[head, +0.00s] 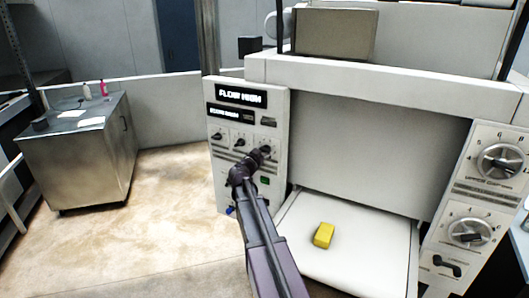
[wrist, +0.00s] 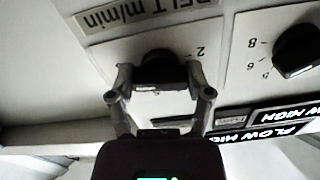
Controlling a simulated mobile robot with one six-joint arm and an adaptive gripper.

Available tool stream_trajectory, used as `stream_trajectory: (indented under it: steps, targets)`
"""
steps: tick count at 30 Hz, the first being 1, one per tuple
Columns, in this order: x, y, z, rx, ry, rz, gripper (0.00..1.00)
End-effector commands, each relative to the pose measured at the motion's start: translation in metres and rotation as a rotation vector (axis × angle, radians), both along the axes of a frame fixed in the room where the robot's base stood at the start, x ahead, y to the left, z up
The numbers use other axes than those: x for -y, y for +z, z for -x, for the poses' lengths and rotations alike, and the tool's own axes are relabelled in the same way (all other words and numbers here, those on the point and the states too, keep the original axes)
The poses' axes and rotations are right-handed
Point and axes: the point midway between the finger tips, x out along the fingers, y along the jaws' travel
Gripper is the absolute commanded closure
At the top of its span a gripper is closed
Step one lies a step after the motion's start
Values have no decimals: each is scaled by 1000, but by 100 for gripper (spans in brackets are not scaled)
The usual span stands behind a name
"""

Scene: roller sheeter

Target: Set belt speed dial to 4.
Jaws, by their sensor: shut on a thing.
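The belt speed dial (wrist: 160,68) is a dark round knob on a pale plate labelled "BELT m/min", upside down in the wrist view. A "2" shows beside it; its other numbers and its pointer are hidden or unclear, so I cannot tell its setting. My gripper (wrist: 160,95) is shut on the knob, one finger on each side. In the head view my gripper (head: 264,152) is at the right end of the row of knobs on the white control panel (head: 214,170), and my arm hides the dial there.
Another black knob (wrist: 297,50) sits close beside the dial. Lit displays (head: 241,97) are above the knobs. A yellow block (head: 324,235) lies on the white bed to the right. A second panel with large dials (head: 500,160) stands far right. Open floor lies left.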

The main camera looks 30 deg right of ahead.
Motion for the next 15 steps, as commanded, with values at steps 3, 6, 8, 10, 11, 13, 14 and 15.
stream_trajectory:
  steps: [3,6,8,10,11,13,14,15]
  targets:
    - [0,0,0,-1,0,2,82]
    - [0,0,0,-6,-1,4,82]
    - [1,0,0,-13,-1,8,82]
    - [1,0,0,-26,-1,15,82]
    - [1,0,0,-33,-1,19,82]
    - [1,0,0,-54,-1,31,82]
    - [1,0,0,-64,-1,37,82]
    - [1,0,0,-81,-1,46,82]
